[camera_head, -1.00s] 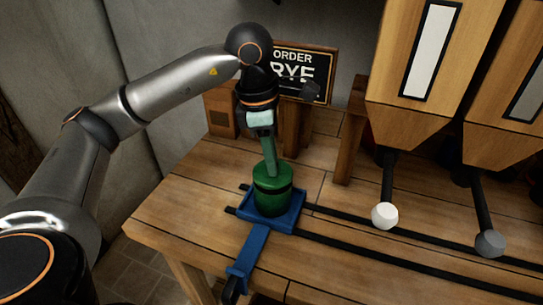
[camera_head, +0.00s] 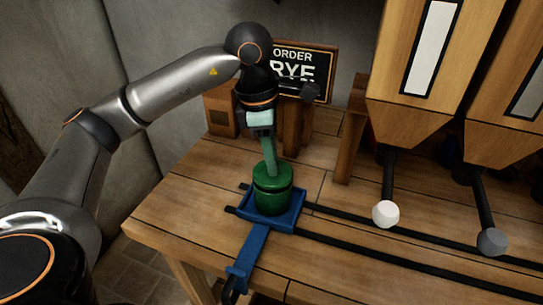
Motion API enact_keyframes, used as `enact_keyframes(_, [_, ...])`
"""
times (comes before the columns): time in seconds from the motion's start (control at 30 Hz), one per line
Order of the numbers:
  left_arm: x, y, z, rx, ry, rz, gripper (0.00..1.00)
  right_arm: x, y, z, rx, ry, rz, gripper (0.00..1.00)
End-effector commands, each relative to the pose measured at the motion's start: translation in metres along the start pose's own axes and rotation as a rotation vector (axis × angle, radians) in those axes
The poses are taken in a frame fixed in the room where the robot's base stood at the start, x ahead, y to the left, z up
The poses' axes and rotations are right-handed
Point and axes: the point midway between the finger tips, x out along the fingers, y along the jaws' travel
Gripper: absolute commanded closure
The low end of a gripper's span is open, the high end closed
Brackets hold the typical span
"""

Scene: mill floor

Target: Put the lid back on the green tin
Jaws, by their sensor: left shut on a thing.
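The green tin (camera_head: 273,203) stands upright in a blue tray carriage (camera_head: 290,222) on the wooden bench. A green lid (camera_head: 272,173) sits at the tin's top, level as far as I can see. A thin dark line runs between lid and tin; I cannot tell whether the lid is fully seated. My left gripper (camera_head: 270,160) points down from above, shut on the lid at its top. The fingertips partly hide the lid's knob or centre. My right gripper is not in view.
Two black rails (camera_head: 400,254) run right from the carriage. Wooden hoppers with dark levers ending in a white knob (camera_head: 386,214) and a grey knob (camera_head: 491,242) stand at right. An "ORDER RYE" board (camera_head: 303,72) stands behind. A blue handle (camera_head: 247,262) extends frontward.

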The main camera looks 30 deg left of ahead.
Motion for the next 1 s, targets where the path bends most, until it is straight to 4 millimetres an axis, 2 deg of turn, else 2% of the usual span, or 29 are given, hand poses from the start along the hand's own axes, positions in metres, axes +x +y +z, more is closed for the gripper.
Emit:
enact_keyframes(0.33, [0.0003,0.0,0.0,0.0,0.0,0.0,1.0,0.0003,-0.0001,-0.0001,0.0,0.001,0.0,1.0])
enact_keyframes(0.37, [0.0003,0.0,0.0,0.0,0.0,0.0,0.72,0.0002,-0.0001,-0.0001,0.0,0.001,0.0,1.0])
enact_keyframes(0.4, [0.0003,0.0,0.0,0.0,0.0,0.0,0.68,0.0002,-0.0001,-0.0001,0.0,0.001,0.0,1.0])
enact_keyframes(0.63, [0.0003,0.0001,-0.0001,0.0,0.0,0.0,0.42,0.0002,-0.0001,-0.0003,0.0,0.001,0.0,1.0])
enact_keyframes(0.83, [0.0003,0.0001,-0.0001,0.0,0.0,0.0,0.4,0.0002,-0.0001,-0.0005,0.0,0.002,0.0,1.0])
enact_keyframes(1.0, [0.0003,0.0001,-0.0002,0.0,0.001,0.0,0.2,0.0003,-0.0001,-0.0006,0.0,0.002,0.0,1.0])
